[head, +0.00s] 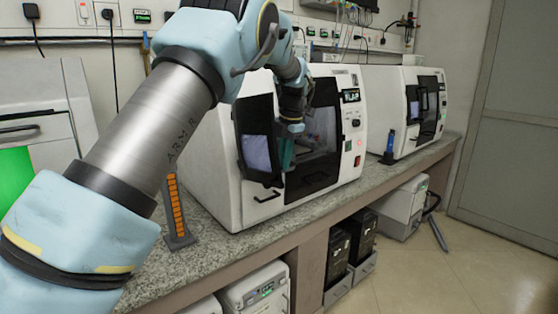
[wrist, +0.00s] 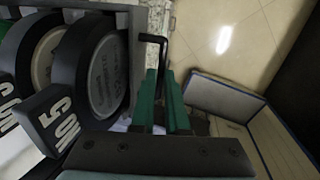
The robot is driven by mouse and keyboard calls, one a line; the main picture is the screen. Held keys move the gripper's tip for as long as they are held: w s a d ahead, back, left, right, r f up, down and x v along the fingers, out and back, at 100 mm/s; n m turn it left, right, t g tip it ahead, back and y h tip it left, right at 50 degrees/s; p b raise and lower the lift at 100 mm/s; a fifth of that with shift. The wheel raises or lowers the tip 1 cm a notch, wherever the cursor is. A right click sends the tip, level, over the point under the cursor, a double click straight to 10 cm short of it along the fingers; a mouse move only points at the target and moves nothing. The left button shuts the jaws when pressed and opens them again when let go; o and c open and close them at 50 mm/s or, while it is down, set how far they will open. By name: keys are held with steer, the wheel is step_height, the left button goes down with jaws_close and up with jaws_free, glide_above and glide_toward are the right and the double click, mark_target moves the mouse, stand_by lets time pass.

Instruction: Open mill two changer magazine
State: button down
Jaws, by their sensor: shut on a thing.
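A white mill (head: 215,160) stands in the middle of the head view with its dark door (head: 257,150) swung open. My arm reaches in through the opening. My gripper (head: 288,152) is partly hidden by the arm and door there. In the wrist view, the green fingers of my gripper (wrist: 161,85) are closed around a thin black bent handle (wrist: 163,52). Beside it on the left is the changer magazine, with round grey-faced discs (wrist: 104,75) in black holders, one marked 5. Whether the magazine has slid out at all, I cannot tell.
A second white machine (head: 400,112) stands to the right, with a blue item (head: 389,148) before it. An orange-slotted rack (head: 177,212) stands on the stone worktop (head: 212,262) near my arm. Black boxes (head: 345,245) sit below. The floor at right is mostly clear.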

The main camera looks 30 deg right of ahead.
steer(key=s+d+b, duration=0.1)
steer(key=s, duration=0.5)
steer(key=shift+s+d, duration=0.15)
steer(key=shift+r, duration=0.1)
steer(key=c, duration=1.2)
jaws_free()
step_height(320, 180, up, 11)
steer(key=s+b, duration=0.1)
steer(key=b, duration=0.1)
steer(key=shift+s+d+f, duration=0.2)
steer(key=shift+s, duration=0.2)
